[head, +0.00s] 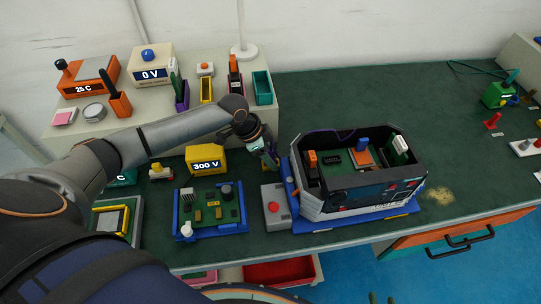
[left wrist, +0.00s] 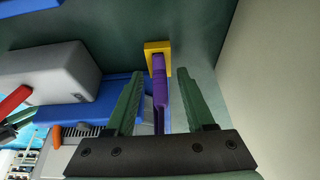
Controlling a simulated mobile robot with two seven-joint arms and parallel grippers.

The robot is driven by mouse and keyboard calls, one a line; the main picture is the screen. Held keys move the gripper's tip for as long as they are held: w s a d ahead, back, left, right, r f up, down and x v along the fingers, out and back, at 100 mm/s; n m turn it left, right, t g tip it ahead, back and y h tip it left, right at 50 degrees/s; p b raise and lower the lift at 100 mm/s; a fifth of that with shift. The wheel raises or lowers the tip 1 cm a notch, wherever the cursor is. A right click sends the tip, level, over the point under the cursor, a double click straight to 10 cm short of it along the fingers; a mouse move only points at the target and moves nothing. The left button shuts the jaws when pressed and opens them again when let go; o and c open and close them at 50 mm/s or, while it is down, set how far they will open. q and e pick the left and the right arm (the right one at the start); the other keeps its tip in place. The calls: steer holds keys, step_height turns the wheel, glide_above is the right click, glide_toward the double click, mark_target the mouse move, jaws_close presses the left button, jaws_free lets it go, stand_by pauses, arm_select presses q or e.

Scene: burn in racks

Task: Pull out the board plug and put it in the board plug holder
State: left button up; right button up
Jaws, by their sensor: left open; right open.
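My left gripper (head: 271,160) is open beside the left end of the dark open housing (head: 370,196). In the left wrist view its two green fingers (left wrist: 159,76) stand on either side of a slim purple piece (left wrist: 160,88) with a yellow block (left wrist: 157,46) at its far end. I cannot tell whether the fingers touch it, or whether it is the board plug. A green circuit board (head: 212,208) sits in a blue frame on the bench. I cannot pick out the board plug holder for sure. My right gripper (head: 381,299) shows only as fingertips at the bottom edge, apart.
A grey box with a red button (head: 273,208) stands between the board and the housing. A yellow 300 V meter (head: 206,160) is behind the board. A raised shelf (head: 135,148) at the back left carries instruments and small bins.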

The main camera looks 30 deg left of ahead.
arm_select(q)
steer(key=v, duration=1.2)
steer(key=shift+r, duration=0.25)
